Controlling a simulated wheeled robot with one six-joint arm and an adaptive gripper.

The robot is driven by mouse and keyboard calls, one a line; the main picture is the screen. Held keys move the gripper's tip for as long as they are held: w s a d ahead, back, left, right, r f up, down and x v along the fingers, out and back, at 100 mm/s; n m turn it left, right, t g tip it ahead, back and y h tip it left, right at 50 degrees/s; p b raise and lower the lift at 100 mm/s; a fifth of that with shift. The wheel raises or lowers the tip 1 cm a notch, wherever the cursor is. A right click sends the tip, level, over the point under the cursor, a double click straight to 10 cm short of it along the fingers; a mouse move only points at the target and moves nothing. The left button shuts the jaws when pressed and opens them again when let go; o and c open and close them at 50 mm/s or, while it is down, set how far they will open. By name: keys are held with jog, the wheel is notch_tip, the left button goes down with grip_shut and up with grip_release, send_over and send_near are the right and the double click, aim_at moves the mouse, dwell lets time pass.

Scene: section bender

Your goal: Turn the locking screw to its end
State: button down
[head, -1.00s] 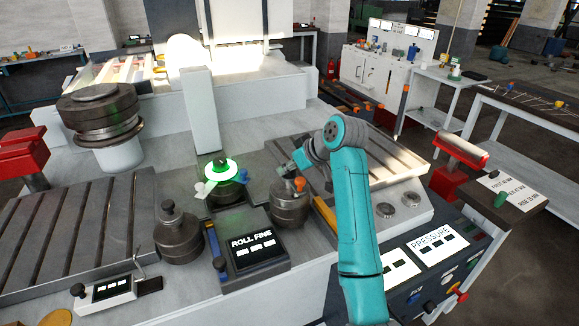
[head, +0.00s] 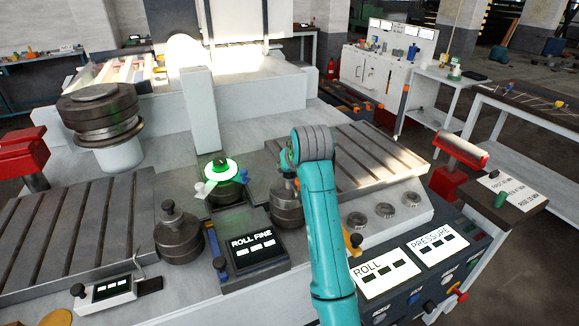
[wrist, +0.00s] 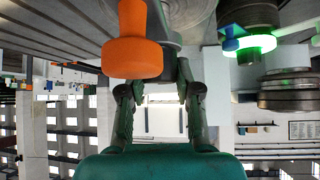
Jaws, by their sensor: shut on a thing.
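An orange knob (wrist: 132,50) hangs large in the upside-down wrist view, in front of the tip of one finger. In the head view only a sliver of orange (head: 297,182) shows at the right-hand roll (head: 286,208), beside my arm. My gripper (wrist: 158,72) has its fingers closed in on a part by this roll, which I take to be the locking screw. The grip itself is largely hidden behind the orange knob, and in the head view my arm covers it. How far the screw is turned cannot be seen.
Another dark roll (head: 179,235) and the ROLL FINE panel (head: 252,249) are nearer the front. A grey upright post (head: 201,110) rises behind. The slotted plate (head: 375,165) lies right of my arm.

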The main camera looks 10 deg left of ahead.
jog(key=m+h, duration=0.3)
jog(key=m, duration=0.1)
jog(key=shift+m+t, duration=0.3)
jog(key=shift+t, duration=0.1)
jog(key=m+h, duration=0.3)
jog(key=shift+m, duration=0.4)
jog(key=m+g+h, duration=0.1)
jog(key=m+h, duration=0.1)
jog(key=m, duration=0.1)
jog(key=shift+g+h, duration=0.3)
jog(key=shift+h, duration=0.1)
jog(key=shift+m+g+h, duration=0.9)
jog(key=shift+m+h, duration=0.1)
jog(key=shift+m, duration=1)
jog(key=c, duration=0.8)
grip_release()
